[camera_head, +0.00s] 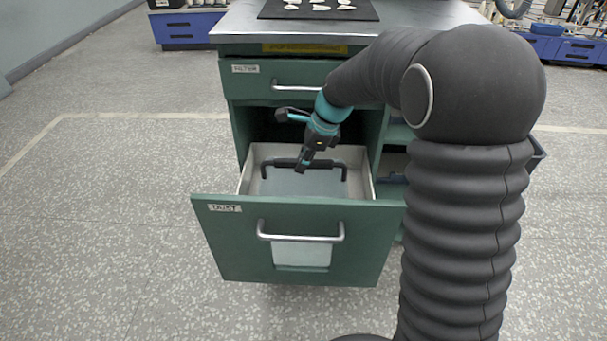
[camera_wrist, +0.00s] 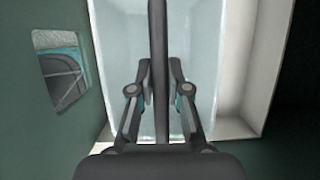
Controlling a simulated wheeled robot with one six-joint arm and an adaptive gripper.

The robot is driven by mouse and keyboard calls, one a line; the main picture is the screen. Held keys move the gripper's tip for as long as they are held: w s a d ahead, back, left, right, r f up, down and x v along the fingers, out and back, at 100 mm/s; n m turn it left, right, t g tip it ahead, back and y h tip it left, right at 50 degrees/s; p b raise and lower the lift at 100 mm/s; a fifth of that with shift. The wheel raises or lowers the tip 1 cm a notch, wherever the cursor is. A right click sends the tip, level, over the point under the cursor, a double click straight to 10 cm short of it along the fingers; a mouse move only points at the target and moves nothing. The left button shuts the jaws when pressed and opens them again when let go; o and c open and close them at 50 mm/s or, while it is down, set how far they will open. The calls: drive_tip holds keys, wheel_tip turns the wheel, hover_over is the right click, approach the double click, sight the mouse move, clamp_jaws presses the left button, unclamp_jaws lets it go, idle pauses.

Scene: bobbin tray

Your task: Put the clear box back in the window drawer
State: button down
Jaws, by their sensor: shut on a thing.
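The window drawer (camera_head: 222,232) is pulled open, with a window (camera_head: 301,254) in its green front below the bar handle. The clear box (camera_head: 300,186) is inside its pale walls, with a dark handle (camera_head: 331,163) across the top. My gripper (camera_head: 303,164) reaches down into the drawer and is shut on that handle. In the wrist view the clear box (camera_wrist: 117,60) lies below my gripper (camera_wrist: 160,78), with the handle bar between the fingers. The drawer window (camera_wrist: 60,66) shows at the left there. Whether the box rests on the drawer floor is hidden.
A shut upper drawer (camera_head: 260,82) with a bar handle is above the open one. The metal worktop (camera_head: 240,22) carries a dark mat (camera_head: 270,10) with small pale pieces. An open shelf space lies right of the drawers, partly behind my arm. Floor at the left is clear.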

drive_tip(key=shift+f, duration=1.95)
drive_tip(key=c, duration=1.1)
unclamp_jaws()
drive_tip(key=shift+c, duration=0.2)
